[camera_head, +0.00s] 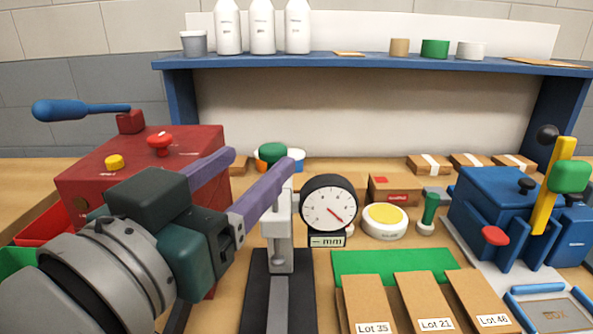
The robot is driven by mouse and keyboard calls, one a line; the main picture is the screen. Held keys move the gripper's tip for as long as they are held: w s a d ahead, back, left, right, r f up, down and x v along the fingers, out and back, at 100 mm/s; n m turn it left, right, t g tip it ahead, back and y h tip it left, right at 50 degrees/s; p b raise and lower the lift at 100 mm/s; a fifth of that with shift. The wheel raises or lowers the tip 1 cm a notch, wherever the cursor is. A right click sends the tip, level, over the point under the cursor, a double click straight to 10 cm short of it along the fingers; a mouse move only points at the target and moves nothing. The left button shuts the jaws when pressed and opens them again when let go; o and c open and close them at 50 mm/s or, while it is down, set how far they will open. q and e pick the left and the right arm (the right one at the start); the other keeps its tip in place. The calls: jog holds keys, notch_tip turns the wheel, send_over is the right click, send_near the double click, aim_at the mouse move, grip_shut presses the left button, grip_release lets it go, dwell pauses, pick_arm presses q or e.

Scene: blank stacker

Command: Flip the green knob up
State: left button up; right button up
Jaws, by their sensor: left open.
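The round dial gauge (328,202) with a "mm" label stands to the right of the fingers. My right gripper is not in view.
A red machine (80,182) with a blue lever stands behind my left arm. A blue press (480,200) with a yellow lever and another green knob (570,176) is at right. A green mat (390,262) with lot-labelled boards lies in front. A blue shelf (370,62) spans the back.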

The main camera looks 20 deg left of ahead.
pick_arm(q)
jog(key=shift+s+a, duration=0.15)
jog(key=shift+s, duration=0.9)
jog(key=shift+s+a, duration=0.1)
jog(key=shift+s, duration=0.9)
jog(key=s+a+f+n+g+y+p, duration=0.1)
jog(key=s+a+f+g+y+p, duration=0.2)
jog(key=s+a+f+g, duration=0.35)
jog(key=s+d+f+m+g+h+p, duration=0.15)
jog(key=s+g+p, duration=0.25)
jog(key=s+g, duration=0.5)
notch_tip(320, 180, up, 36)
jog(key=t+p, duration=0.1)
jog(key=p, duration=3.4)
jog(key=shift+s+f+p, duration=0.15)
jog(key=shift+s+p, duration=0.05)
jog(key=shift+p, duration=0.1)
